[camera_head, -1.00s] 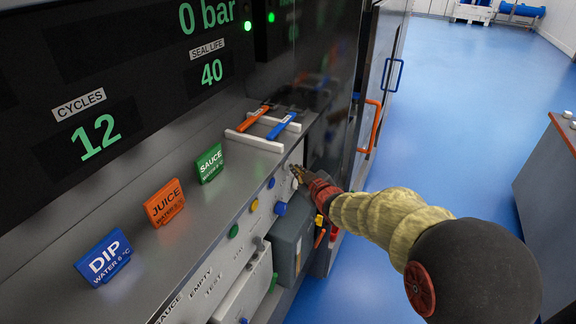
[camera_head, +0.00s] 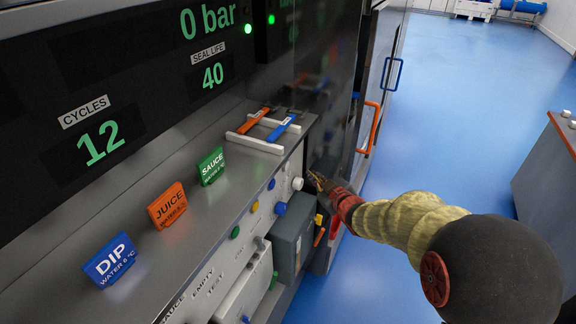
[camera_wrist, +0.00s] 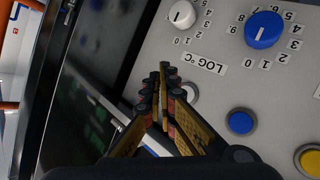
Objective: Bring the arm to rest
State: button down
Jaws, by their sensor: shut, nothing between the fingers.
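My gripper (camera_head: 313,178) is at the end of my arm, in front of the right end of the machine's control panel (camera_head: 240,243). Its fingers are shut together with nothing between them. In the wrist view the closed fingertips (camera_wrist: 162,72) point at the panel, beside the "LOG °C" label (camera_wrist: 192,57). A white knob (camera_wrist: 183,14) and a blue knob (camera_wrist: 264,30) with number scales lie beyond them. In the head view the fingertips look apart from the white knob (camera_head: 297,184). Part of a pale round button is hidden behind the fingers in the wrist view.
Blue, orange and green signs stand on the ledge, with DIP (camera_head: 110,260) nearest. Orange (camera_head: 254,120) and blue (camera_head: 281,127) handled tools lie on white rests. A grey box (camera_head: 291,243) juts from the panel below my gripper. Open blue floor (camera_head: 455,110) lies right, before a grey cabinet (camera_head: 546,180).

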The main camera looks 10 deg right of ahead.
dwell(0.7)
jog(key=s+d+f+m+g+h, duration=0.3)
jog(key=s+d+f+g, duration=0.3)
jog(key=f, duration=0.3)
jog(key=s+d+r+m+g+h, duration=0.1)
jog(key=s+m+h, duration=0.1)
jog(key=s, duration=0.7)
jog(key=s+a+r+m+g+y, duration=0.1)
jog(key=s+a+r, duration=0.3)
jog(key=s+r, duration=0.5)
jog(key=s+a+r+m+y, duration=0.1)
jog(key=s+a+r, duration=0.4)
jog(key=s, duration=0.9)
notch_tip(320, 180, up, 4)
jog(key=shift+s+a+f+m+g, duration=0.1)
jog(key=shift+s+a+m+g, duration=0.1)
jog(key=shift+m+g, duration=0.15)
